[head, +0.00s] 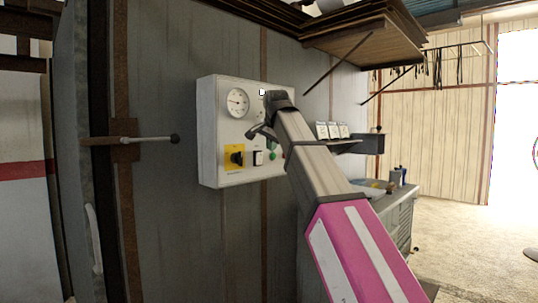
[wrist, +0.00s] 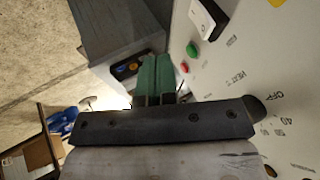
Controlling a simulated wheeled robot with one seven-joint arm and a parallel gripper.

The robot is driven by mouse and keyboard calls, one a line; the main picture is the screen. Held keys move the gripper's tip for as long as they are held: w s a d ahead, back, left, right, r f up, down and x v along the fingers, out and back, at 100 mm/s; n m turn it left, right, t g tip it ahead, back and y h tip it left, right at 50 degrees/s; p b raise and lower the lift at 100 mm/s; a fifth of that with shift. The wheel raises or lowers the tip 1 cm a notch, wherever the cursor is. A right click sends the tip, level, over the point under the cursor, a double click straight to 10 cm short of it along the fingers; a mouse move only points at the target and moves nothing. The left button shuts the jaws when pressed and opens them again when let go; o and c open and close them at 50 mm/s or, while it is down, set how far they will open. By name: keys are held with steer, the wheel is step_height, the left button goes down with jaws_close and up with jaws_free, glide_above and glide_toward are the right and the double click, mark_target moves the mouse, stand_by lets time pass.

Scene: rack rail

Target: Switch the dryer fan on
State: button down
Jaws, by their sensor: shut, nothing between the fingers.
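A pale control panel (head: 208,130) is fixed to the grey wall, with a round gauge (head: 237,102) at its upper left. Low on it are a yellow-backed black rotary switch (head: 235,156) and a black-and-white rocker switch (head: 258,158). The rocker switch also shows in the wrist view (wrist: 207,18), beside a green button (wrist: 191,50) and a red button (wrist: 184,67). I cannot read which control is the fan's. My gripper (wrist: 155,62) is shut and empty, its green fingers together in front of the panel, apart from the rocker switch. My arm hides the panel's right side.
A lever handle (head: 150,139) sticks out left of the panel. A wooden shelf (head: 365,48) hangs above right. A small shelf with white cards (head: 332,131) and a grey cabinet (head: 397,218) stand beyond my arm. Floor at right is clear.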

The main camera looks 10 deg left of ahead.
steer(key=shift+v, duration=1.75)
steer(key=shift+s+d+f, duration=0.1)
steer(key=shift+d, duration=0.05)
steer(key=w+d+f+n+g, duration=0.1)
steer(key=d+f, duration=0.3)
steer(key=f, duration=0.9)
steer(key=w+d+f+n+g+h, duration=0.15)
steer(key=d+f, duration=0.25)
steer(key=f, duration=0.8)
steer(key=w+d+f+n+g, duration=0.15)
steer(key=d+f, duration=0.35)
steer(key=f, duration=0.8)
steer(key=s+d+f+g, duration=0.1)
steer(key=s+d+f, duration=0.4)
steer(key=f, duration=0.6)
steer(key=s+d+f+n+g, duration=0.1)
steer(key=s+d+f, duration=0.4)
steer(key=f, duration=0.6)
steer(key=s+d+f+n, duration=0.1)
steer(key=s+d+f, duration=0.4)
steer(key=f, duration=0.6)
steer(key=s, duration=0.2)
steer(key=shift+s+g, duration=0.35)
steer(key=shift+g, duration=0.05)
